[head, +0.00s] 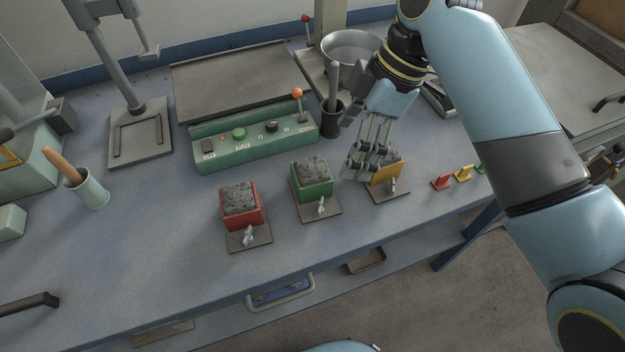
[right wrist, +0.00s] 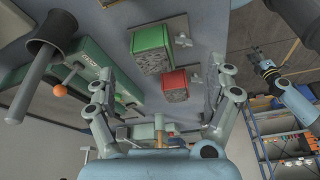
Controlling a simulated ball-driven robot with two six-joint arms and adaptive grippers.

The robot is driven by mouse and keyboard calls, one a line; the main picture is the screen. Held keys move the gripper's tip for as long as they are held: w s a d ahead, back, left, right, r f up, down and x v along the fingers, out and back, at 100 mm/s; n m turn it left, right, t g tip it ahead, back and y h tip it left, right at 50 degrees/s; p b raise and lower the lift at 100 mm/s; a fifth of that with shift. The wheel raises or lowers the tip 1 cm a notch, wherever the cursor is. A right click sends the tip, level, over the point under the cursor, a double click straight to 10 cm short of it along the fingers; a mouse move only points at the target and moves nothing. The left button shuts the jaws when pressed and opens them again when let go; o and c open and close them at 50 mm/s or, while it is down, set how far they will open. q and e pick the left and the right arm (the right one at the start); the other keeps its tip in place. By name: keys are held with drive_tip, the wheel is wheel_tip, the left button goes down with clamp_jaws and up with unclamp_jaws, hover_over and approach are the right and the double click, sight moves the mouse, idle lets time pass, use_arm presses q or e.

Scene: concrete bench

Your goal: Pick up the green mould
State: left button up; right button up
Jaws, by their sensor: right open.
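The green mould (head: 313,184) is a square box filled with dark grey material. It stands upright on a small grey plate with a clamp, between the red mould (head: 241,206) and the yellow mould (head: 384,172). My right gripper (head: 357,172) is open and empty, just right of the green mould and in front of part of the yellow one. In the right wrist view the green mould (right wrist: 152,40) shows beyond and between the spread fingers, apart from them. What looks like my left gripper (right wrist: 264,66) shows at the right of that view, too small to read.
A green control box (head: 255,138) with an orange-knobbed lever stands behind the moulds. A dark cup (head: 332,122) and a metal bowl (head: 350,47) stand behind my right gripper. Small coloured pieces (head: 462,174) lie at the right.

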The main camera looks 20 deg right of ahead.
sight(314, 169)
drive_tip(key=shift+w+a+f+n+y, duration=0.1)
drive_tip(key=shift+w+a+f+n, duration=0.35)
drive_tip(key=shift+a+f, duration=0.7)
drive_tip(key=shift+w+a+f+n+y, duration=0.1)
drive_tip(key=shift+w+a+f+n, duration=0.45)
drive_tip(key=shift+f, duration=0.95)
drive_tip(key=shift+w+a+f+n+y, duration=0.1)
drive_tip(key=shift+w+a+f+n, duration=0.15)
drive_tip(key=shift+a+f, duration=0.95)
drive_tip(key=shift+s+d+f, duration=0.1)
drive_tip(key=shift+d, duration=0.15)
clamp_jaws()
